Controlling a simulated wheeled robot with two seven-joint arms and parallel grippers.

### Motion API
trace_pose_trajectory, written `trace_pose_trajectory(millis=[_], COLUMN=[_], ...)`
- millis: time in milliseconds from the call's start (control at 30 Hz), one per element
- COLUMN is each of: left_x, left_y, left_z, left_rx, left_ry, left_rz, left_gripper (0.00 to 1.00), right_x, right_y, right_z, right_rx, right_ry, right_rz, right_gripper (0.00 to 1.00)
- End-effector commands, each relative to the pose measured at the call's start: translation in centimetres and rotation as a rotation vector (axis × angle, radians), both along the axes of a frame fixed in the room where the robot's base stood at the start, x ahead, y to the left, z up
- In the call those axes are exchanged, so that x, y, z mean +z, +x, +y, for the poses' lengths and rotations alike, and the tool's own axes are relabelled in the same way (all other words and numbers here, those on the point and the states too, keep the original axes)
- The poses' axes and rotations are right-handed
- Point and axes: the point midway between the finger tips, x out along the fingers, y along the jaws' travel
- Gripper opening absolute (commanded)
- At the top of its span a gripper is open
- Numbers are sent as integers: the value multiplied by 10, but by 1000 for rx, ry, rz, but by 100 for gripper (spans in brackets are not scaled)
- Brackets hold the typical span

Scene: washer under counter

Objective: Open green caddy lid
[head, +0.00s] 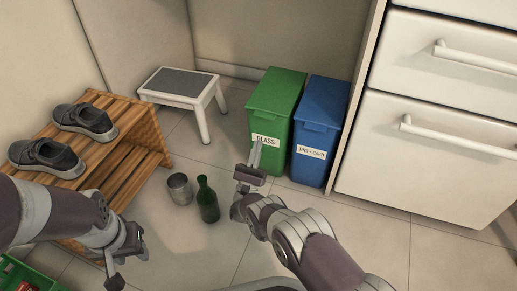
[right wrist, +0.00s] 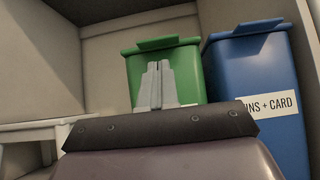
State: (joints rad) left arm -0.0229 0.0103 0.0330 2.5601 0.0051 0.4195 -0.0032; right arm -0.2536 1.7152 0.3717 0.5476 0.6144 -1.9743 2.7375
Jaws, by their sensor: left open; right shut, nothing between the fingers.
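The green caddy (head: 270,118), labelled GLASS, stands upright on the floor against the back corner, with its lid (head: 278,88) down. In the right wrist view the green caddy (right wrist: 190,70) is straight ahead, and the front lip of its lid (right wrist: 170,43) juts out above my fingers. My right gripper (head: 256,155) is shut and empty in front of the caddy, below the lid's lip; its fingers show in the right wrist view (right wrist: 155,85). I cannot tell whether they touch the caddy. My left gripper (head: 112,270) is open and empty, low at the left.
A blue bin (head: 318,135) stands close to the right of the caddy, beside white drawers (head: 430,155). A step stool (head: 180,85) and a shoe rack (head: 135,125) are at left.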

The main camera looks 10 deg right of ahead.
Motion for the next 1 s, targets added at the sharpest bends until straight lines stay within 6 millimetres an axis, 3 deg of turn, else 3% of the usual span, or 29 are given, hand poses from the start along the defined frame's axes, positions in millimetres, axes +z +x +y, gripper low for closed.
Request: trace_pose_trajectory(millis=[400, 833, 1000], left_x=[-24, -23, -9], left_y=[0, 0, 0], left_z=[0, 0, 0], left_rx=[0, 0, 0], left_ry=[0, 0, 0], left_rz=[1, 1, 1], left_gripper=[43, 43, 43], right_x=[43, 49, 63], right_y=[38, 41, 40], right_z=[-26, -27, -16], right_rx=[-1, -1, 2], right_ry=[-1, 0, 26], right_rz=[1, 5, 41], right_gripper=[0, 0, 0])
